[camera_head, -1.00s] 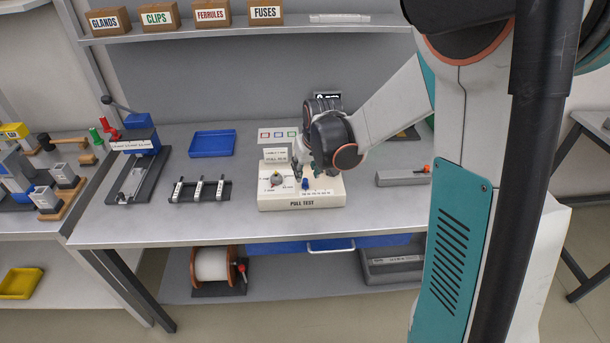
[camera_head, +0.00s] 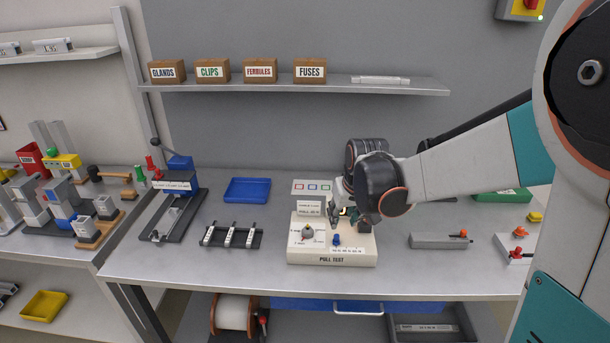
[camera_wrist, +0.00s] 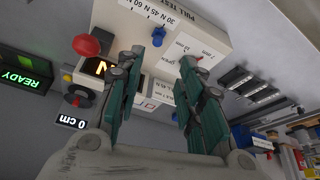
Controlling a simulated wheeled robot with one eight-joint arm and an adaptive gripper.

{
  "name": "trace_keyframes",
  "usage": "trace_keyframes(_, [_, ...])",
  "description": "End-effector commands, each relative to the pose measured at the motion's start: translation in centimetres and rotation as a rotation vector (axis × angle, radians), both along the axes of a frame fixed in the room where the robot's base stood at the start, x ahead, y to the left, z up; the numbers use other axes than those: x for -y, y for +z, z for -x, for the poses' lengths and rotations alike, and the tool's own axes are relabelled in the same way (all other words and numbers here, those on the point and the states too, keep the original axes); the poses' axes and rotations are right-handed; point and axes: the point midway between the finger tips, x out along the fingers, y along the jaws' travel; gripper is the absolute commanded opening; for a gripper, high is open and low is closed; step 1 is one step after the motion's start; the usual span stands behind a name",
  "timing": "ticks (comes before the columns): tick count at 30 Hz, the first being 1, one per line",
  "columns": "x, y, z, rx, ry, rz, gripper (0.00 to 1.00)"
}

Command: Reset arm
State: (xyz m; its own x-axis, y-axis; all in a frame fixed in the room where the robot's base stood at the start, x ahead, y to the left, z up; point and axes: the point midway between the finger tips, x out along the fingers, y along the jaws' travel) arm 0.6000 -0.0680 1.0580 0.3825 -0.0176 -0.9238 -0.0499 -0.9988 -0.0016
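My arm reaches in from the right in the head view. My gripper (camera_head: 345,212) hangs over the back right part of the cream PULL TEST box (camera_head: 332,260). In the wrist view its two green-padded fingers (camera_wrist: 160,72) stand apart with nothing between them, so it is open and empty. The box's face (camera_wrist: 195,30), with a blue knob (camera_wrist: 158,36), lies beyond the fingertips. Whether a finger touches the box is unclear.
A blue tray (camera_head: 247,190), a rack with several white pieces (camera_head: 231,236) and a lever press (camera_head: 173,205) stand left of the box. A grey bar tool (camera_head: 438,241) lies to its right. A shelf with labelled boxes (camera_head: 448,91) runs above.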

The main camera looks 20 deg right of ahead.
Motion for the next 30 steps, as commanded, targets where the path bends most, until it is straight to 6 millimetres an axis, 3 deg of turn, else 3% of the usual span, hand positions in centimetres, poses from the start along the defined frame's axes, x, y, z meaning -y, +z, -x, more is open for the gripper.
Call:
trace_keyframes(5, [-0.4,0.8,0.9,0.007,0.002,0.001,0.34])
trace_keyframes(8, [-1.0,2.3,2.4,0.023,0.006,0.003,0.34])
trace_keyframes(18, [-3.8,7.2,10.4,0.098,0.021,0.008,0.34])
trace_keyframes(30, [-6.1,8.6,19.8,0.187,0.042,0.009,0.34])
